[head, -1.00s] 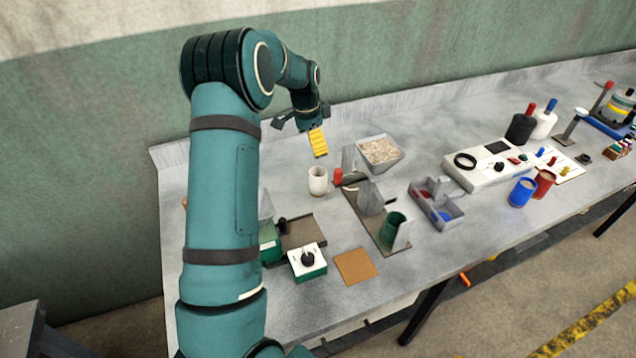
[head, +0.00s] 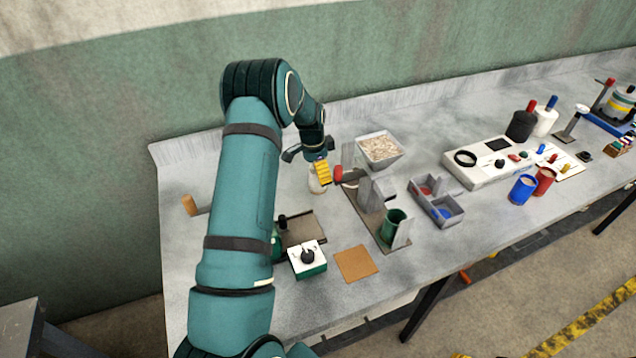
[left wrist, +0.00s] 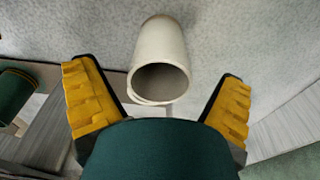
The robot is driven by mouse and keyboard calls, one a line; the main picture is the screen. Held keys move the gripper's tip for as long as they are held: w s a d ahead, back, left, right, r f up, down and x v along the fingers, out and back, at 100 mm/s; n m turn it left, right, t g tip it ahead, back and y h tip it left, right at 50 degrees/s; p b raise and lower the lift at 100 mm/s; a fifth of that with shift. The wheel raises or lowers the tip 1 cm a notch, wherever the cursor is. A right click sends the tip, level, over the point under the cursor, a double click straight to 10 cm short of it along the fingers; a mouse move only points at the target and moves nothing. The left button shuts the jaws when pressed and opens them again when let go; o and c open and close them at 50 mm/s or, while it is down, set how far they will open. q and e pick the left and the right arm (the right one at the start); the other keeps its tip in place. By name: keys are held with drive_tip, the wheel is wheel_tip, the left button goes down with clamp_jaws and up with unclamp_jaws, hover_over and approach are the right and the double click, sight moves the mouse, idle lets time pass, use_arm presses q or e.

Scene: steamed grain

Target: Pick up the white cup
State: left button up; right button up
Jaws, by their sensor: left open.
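The white cup (head: 315,187) stands upright on the grey table in the head view, partly hidden behind my left gripper's yellow finger. My left gripper (head: 320,172) is just above and beside the cup. In the left wrist view the cup (left wrist: 160,62) shows with its open mouth facing the camera. There my left gripper (left wrist: 158,108) is open, with one yellow finger on each side of the cup and gaps between. Nothing is held. My right gripper is not in view.
A grain-filled hopper (head: 380,148) and a red-tipped part (head: 338,174) stand close right of the cup. A green cup (head: 394,226), a grey divided tray (head: 437,203), a switch box (head: 307,260) and a brown mat (head: 356,264) lie nearer. A wall runs behind.

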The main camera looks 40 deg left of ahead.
use_arm(q)
drive_tip(key=c, duration=1.4)
drive_tip(key=shift+o, duration=0.2)
